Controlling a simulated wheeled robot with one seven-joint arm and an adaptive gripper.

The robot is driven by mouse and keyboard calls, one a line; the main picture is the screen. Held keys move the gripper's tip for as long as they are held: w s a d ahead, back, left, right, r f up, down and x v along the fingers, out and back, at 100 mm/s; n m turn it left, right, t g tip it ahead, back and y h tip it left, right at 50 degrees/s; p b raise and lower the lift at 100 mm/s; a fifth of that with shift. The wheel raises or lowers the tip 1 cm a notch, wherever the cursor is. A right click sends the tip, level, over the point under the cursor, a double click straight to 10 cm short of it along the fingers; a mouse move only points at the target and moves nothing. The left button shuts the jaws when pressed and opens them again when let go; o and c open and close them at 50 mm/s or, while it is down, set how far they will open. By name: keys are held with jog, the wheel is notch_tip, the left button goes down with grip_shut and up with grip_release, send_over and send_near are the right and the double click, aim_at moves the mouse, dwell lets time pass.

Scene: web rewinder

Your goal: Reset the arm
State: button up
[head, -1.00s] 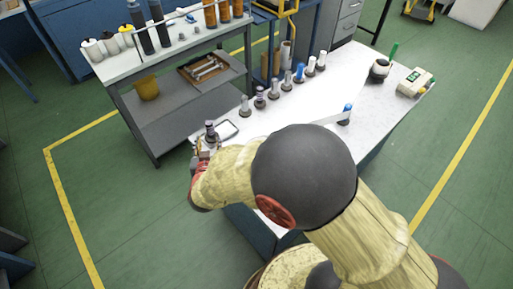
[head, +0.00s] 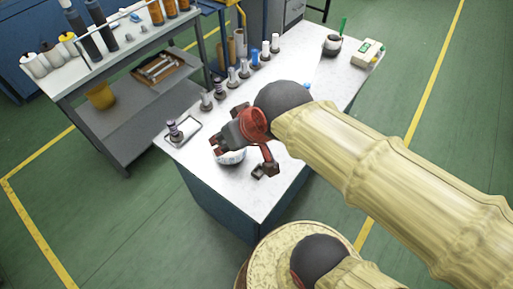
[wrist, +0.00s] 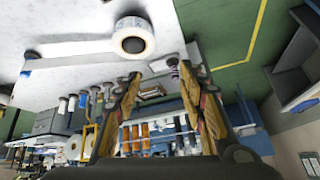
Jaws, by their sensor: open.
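My gripper (head: 237,160) is over the near left part of the white-topped table (head: 248,205), with its red-and-dark fingers spread apart. In the wrist view, the gripper (wrist: 160,73) is open, with nothing between the fingers. A white roll with printed sides (head: 232,157) shows below the gripper in the head view, partly covered by it. In the wrist view, the roll (wrist: 134,38) lies beyond the fingers, apart from them, with a white strip (wrist: 80,55) running left from it.
Several spools on dark holders (head: 244,68) line the table's far edge. A cart with bottles (head: 60,85) is at the left.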

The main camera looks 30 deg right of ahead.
jog(key=s+d+g+h, duration=0.1)
jog(key=s+d, duration=0.3)
jog(key=s, duration=0.1)
jog(key=shift+s+m, duration=0.3)
jog(key=shift+s, duration=0.1)
